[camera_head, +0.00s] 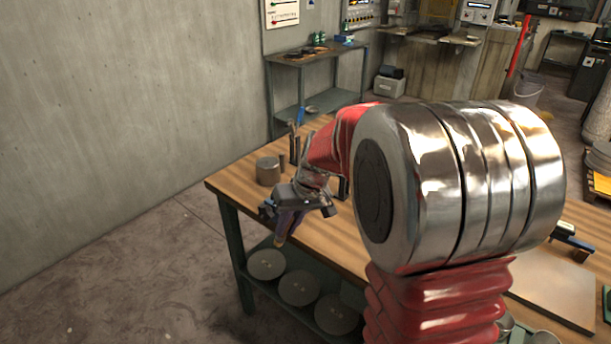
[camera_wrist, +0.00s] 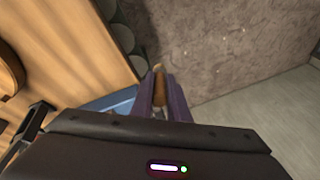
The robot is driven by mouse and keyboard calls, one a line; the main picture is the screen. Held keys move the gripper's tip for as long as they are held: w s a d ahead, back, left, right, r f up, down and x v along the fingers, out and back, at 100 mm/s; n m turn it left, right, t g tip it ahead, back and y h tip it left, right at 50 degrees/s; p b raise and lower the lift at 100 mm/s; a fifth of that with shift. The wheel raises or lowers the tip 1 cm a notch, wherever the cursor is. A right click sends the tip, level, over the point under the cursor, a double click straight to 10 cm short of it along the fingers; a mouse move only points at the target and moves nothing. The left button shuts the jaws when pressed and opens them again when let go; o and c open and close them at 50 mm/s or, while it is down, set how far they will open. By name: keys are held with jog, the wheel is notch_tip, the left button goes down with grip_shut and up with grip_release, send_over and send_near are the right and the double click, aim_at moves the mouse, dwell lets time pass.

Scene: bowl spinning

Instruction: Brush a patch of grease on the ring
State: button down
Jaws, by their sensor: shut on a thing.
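My gripper (camera_head: 285,228) hangs just past the left edge of the wooden workbench (camera_head: 232,182), pointing down. In the wrist view its purple fingers (camera_wrist: 161,92) are closed around a slim tan-tipped tool, which looks like the brush (camera_wrist: 158,70). The tip sticks out past the fingers and points toward the concrete floor. Its tan end also shows in the head view (camera_head: 280,243). Most of the handle is hidden by the fingers. I cannot make out the ring or a grease patch in either view.
A metal cylinder (camera_head: 267,172) and dark upright posts (camera_head: 294,148) stand on the bench's far end. Several grey discs (camera_head: 298,288) lie on its lower shelf. A second bench (camera_head: 318,52) stands by the wall. The floor left of the workbench is clear.

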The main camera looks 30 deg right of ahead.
jog(key=w+a+f+n, duration=0.1)
jog(key=w+a+f, duration=0.3)
jog(key=a+f, duration=0.2)
jog(key=shift+a+f, duration=0.15)
jog(key=shift+a, duration=0.85)
